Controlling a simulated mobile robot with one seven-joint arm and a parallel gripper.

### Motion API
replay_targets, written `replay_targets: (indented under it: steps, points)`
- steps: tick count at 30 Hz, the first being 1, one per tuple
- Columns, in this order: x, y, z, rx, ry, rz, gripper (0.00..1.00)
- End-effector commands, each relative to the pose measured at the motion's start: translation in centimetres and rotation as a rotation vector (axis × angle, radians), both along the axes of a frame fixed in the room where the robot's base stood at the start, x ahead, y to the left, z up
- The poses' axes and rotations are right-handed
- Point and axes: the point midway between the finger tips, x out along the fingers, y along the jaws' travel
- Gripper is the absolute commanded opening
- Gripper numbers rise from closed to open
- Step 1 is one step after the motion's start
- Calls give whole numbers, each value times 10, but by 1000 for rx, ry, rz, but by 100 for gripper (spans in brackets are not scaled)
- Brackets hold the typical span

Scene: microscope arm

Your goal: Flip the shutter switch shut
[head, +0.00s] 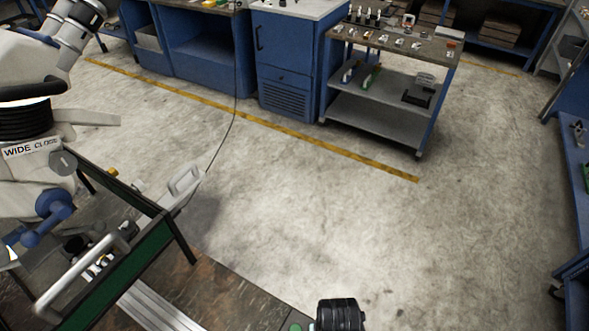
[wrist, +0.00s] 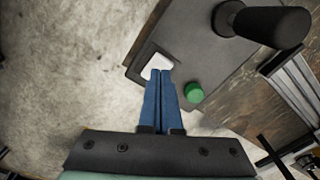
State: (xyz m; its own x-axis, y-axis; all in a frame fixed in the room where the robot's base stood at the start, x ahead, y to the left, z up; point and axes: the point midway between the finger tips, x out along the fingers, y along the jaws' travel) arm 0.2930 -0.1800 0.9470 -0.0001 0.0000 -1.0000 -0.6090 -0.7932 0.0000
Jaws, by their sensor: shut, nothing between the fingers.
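My gripper (wrist: 160,74) shows in the wrist view with its two blue fingers closed together and nothing between them. Its fingertips are at the near edge of a white, rounded square piece (wrist: 157,63) on the corner of a dark grey box (wrist: 200,45). This white piece looks like the shutter switch; the fingertips overlap it, and I cannot tell whether they touch it or which way it is tilted. A green round button (wrist: 194,92) sits right of the fingers. The gripper does not show in the head view.
A black knob on a stalk (wrist: 270,26) rises from the box; a black ribbed knob (head: 340,314) shows at the bottom of the head view. A white microscope (head: 35,150) stands at left. Open concrete floor (head: 300,210) lies beyond, with a cart (head: 385,110) at the back.

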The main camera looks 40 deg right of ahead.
Motion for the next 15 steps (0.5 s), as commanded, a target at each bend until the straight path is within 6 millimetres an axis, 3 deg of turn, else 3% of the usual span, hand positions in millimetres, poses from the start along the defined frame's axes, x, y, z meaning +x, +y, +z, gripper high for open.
replay_targets:
  steps: [15]
  points:
    - [0, 0, -7, 0, 0, 0, 0]
